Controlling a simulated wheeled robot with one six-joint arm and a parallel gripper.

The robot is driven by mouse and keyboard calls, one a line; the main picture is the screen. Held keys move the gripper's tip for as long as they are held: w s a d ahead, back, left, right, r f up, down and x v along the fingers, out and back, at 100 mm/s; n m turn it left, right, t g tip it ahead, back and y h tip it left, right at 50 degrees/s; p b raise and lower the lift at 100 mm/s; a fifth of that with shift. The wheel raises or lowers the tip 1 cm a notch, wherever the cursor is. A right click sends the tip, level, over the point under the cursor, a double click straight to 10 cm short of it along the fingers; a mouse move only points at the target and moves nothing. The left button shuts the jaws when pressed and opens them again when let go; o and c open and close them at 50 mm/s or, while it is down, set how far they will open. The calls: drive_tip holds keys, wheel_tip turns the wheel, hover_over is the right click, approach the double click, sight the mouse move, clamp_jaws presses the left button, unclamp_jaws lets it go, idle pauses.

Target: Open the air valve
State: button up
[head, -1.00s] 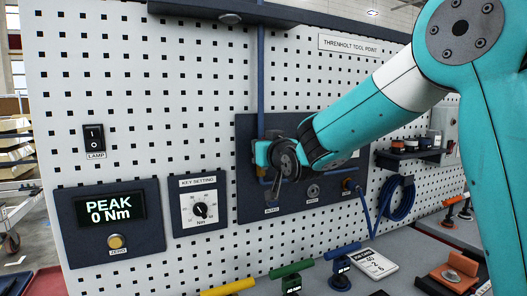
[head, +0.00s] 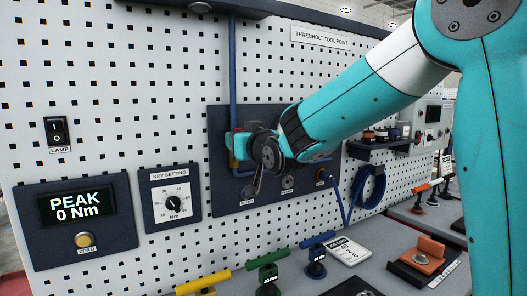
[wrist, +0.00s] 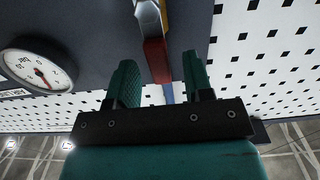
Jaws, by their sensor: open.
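The air valve sits on the dark blue panel (head: 228,195), and in the head view my gripper (head: 240,150) and wrist cover most of it. The wrist view shows a red lever (wrist: 155,60) joined to a silver metal fitting (wrist: 147,18). My gripper (wrist: 160,78) is open there, with one teal finger on each side of the lever. The lever lies between the fingers, and gaps show on both sides. A round white gauge (wrist: 38,68) with a red needle is to the left in the wrist view.
A blue pipe (head: 232,80) runs down to the panel. A coiled blue hose (head: 371,188) hangs to its right. The torque display (head: 77,207) and key setting dial (head: 172,203) are left. Yellow, green and blue T-handled tools (head: 318,248) stand on the bench below.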

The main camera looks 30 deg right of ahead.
drive_tip(key=s, duration=1.4)
drive_tip(key=shift+b, duration=0.3)
drive_tip(key=shift+d, duration=0.1)
drive_tip(key=s+a+f+n+g+y, duration=0.2)
drive_tip(key=s+a+f+g+y, duration=0.25)
drive_tip(key=a+f+g, duration=0.55)
drive_tip(key=s+a+f+n+g, duration=0.1)
drive_tip(key=s+f+n+g, duration=0.1)
drive_tip(key=s, duration=0.6)
drive_tip(key=s+a+f+n+g, duration=0.2)
drive_tip(key=s+f+g, duration=0.3)
drive_tip(key=s, duration=0.3)
drive_tip(key=shift+a+f+n+g+h, duration=0.15)
drive_tip(key=shift+f+n+g+h, duration=0.05)
drive_tip(key=shift+n+g+h, duration=0.25)
